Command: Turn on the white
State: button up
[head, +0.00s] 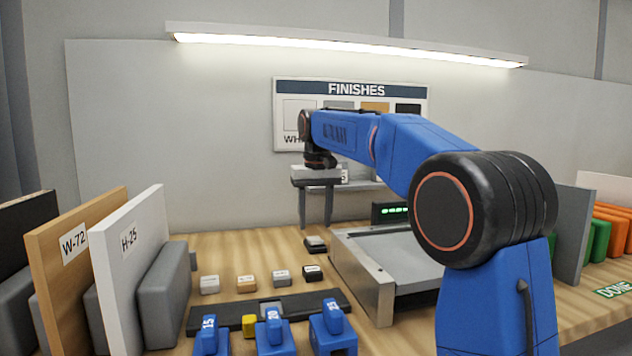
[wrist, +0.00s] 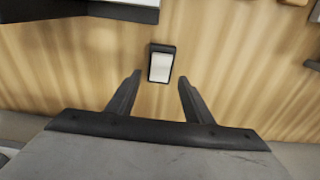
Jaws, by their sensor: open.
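A small switch with a white rocker face in a black frame (wrist: 160,65) lies on the wood bench top in the wrist view. In the head view it appears as a small dark-framed piece (head: 316,244) below my gripper (head: 315,222). My gripper is open and empty, its two fingers pointing down. In the wrist view the fingertips (wrist: 159,80) are spread to either side of the switch, and they look apart from it. Whether the switch is on or off cannot be told. A white block (head: 209,284) sits at the front left of the bench.
Tan (head: 246,284), grey (head: 281,277) and black (head: 312,273) blocks stand beside the white one. A grey machine (head: 375,275) with a green display (head: 394,210) is right of the switch. Blue numbered clamps (head: 272,335) stand in front. Upright panels (head: 125,265) fill the left.

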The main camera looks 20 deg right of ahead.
aim_at(316, 239)
notch_tip(316, 239, up, 14)
jog(key=s, duration=0.1)
jog(key=shift+s+f, duration=0.15)
jog(key=shift+s, duration=0.1)
dwell(0.4)
